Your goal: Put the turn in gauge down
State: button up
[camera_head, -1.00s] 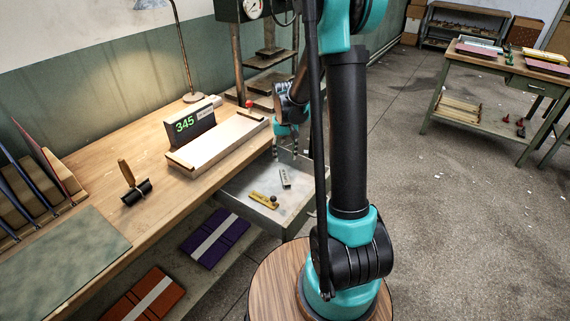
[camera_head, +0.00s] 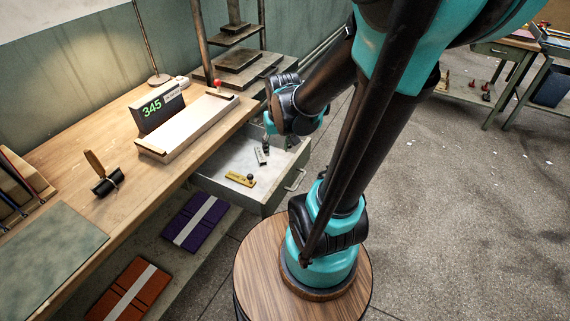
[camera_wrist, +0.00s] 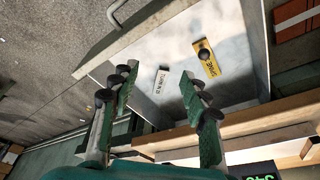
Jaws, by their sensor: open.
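The turn in gauge (camera_wrist: 160,82) is a small pale grey strip with dark lettering. It lies flat in the open drawer (camera_head: 222,185); in the head view it shows as a small grey piece (camera_head: 261,156). My gripper (camera_wrist: 158,90) is open and empty, with its two dark-padded green fingers apart on either side of the gauge as the wrist view sees it. The height of the fingertips above the drawer floor is hard to tell. In the head view my wrist hangs over the drawer's back right part and hides some of it.
A yellow gauge with a dark knob (camera_wrist: 206,57) lies in the drawer beside the grey one. The drawer's front wall and handle (camera_head: 295,180) stand out from the bench. On the bench are a wooden tray (camera_head: 188,130), a display reading 345 (camera_head: 158,108) and a roller (camera_head: 105,182).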

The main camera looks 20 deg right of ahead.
jog(key=s+f+t, duration=0.1)
jog(key=s, duration=0.5)
jog(key=shift+s+d+f, duration=0.3)
jog(key=shift+d+f, duration=0.05)
jog(key=shift+f, duration=0.05)
dwell(0.5)
